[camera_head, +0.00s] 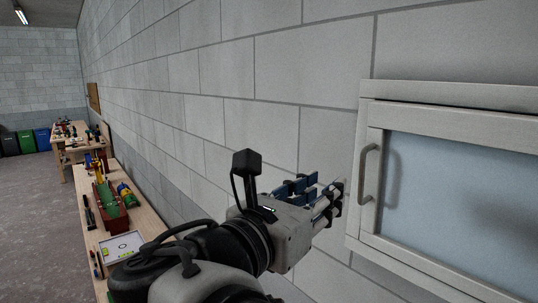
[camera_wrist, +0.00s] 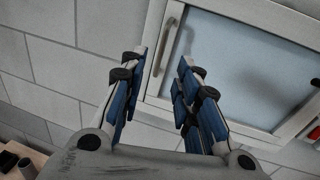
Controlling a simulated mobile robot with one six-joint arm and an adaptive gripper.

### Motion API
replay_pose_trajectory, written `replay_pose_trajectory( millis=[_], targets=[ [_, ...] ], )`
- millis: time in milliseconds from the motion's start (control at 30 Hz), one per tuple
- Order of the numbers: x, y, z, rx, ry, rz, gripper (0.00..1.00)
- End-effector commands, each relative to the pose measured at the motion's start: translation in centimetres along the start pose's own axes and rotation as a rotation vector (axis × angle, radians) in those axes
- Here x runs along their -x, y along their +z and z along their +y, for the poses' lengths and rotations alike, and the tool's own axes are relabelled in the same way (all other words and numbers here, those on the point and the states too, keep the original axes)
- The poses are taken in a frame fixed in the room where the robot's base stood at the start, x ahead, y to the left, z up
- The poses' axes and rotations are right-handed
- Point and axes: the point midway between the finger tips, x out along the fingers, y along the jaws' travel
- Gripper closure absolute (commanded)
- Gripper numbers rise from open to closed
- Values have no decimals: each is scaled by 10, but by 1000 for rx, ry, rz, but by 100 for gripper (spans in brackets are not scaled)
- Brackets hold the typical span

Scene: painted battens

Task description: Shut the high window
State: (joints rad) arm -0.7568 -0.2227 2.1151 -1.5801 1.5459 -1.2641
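The window (camera_head: 460,190) has a pale frame and a bluish frosted pane, and is on the block wall at the right of the head view. Its sash looks close to the frame; I cannot tell whether a small gap is left. A grey upright bar handle (camera_head: 369,174) is on the sash's left side. My gripper (camera_head: 340,190) is open and empty, just left of the handle and apart from it. In the wrist view, my gripper (camera_wrist: 161,64) has its fingertips spread, with the handle (camera_wrist: 166,48) showing between and beyond them; the pane (camera_wrist: 240,65) is behind the right finger.
A workbench (camera_head: 88,225) with tools and a red and green box (camera_head: 110,210) runs along the wall below, at left. Another bench (camera_head: 70,130) and coloured bins (camera_head: 42,139) stand farther back. The grey floor (camera_head: 40,220) at left is clear.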

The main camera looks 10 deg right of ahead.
Motion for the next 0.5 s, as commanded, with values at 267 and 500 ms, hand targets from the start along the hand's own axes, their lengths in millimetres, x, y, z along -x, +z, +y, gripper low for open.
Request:
replay_pose_trajectory(
  millis=[267, 500],
  targets=[
    [-40, 1, -2, 1, -10, -1, 70],
    [-92, 0, -3, 2, -11, 1, 70]
  ],
)
